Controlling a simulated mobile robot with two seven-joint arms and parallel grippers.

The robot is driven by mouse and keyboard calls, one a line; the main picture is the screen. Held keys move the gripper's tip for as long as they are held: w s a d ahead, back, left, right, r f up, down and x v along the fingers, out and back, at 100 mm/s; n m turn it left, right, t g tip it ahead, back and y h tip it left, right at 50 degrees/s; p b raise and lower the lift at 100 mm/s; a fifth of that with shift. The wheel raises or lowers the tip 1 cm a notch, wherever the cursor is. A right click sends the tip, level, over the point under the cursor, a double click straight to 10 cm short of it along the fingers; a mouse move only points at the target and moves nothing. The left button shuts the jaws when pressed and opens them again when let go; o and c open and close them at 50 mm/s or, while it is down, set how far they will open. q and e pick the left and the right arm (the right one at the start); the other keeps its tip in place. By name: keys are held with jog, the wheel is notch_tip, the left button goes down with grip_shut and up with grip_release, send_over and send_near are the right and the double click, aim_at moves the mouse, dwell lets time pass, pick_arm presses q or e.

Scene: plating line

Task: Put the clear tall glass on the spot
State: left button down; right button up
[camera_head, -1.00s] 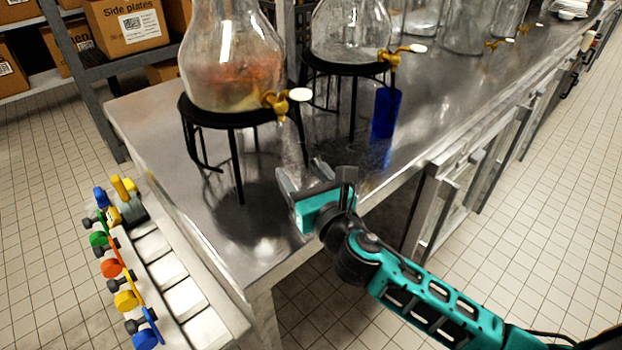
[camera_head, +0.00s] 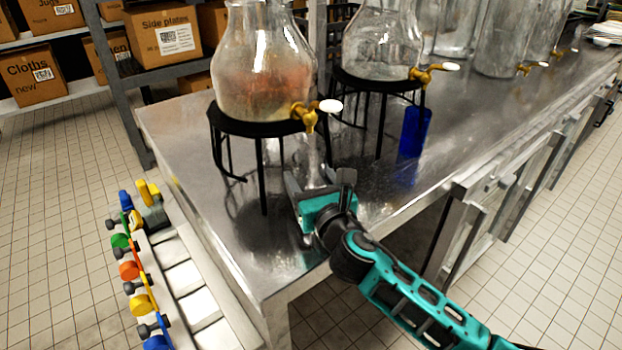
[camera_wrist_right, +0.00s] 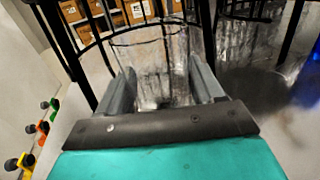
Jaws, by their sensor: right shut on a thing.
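My right gripper (camera_head: 318,185) is low over the steel counter, in front of the nearest dispenser's tap. In the right wrist view the clear tall glass (camera_wrist_right: 152,62) stands between the two fingers of the gripper (camera_wrist_right: 163,88), which is shut on it. In the head view the glass (camera_head: 309,160) shows only faintly, below the brass tap. I cannot tell whether its base touches the counter. I cannot make out a marked spot. My left gripper is not in view.
The nearest glass dispenser (camera_head: 262,75) stands on a black wire stand (camera_head: 262,128), its brass tap (camera_head: 308,113) just above the glass. A second dispenser (camera_head: 380,45) stands behind right, with a blue glass (camera_head: 414,132) by its tap. The steel counter (camera_head: 375,190) is clear right of my gripper.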

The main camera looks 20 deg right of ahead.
jog(key=o, duration=1.4)
jog(key=shift+c, duration=0.2)
jog(key=shift+s, duration=0.1)
jog(key=shift+s+f, duration=0.1)
jog(key=shift+s, duration=0.2)
jog(key=s, duration=1.2)
jog(key=shift+d, duration=0.35)
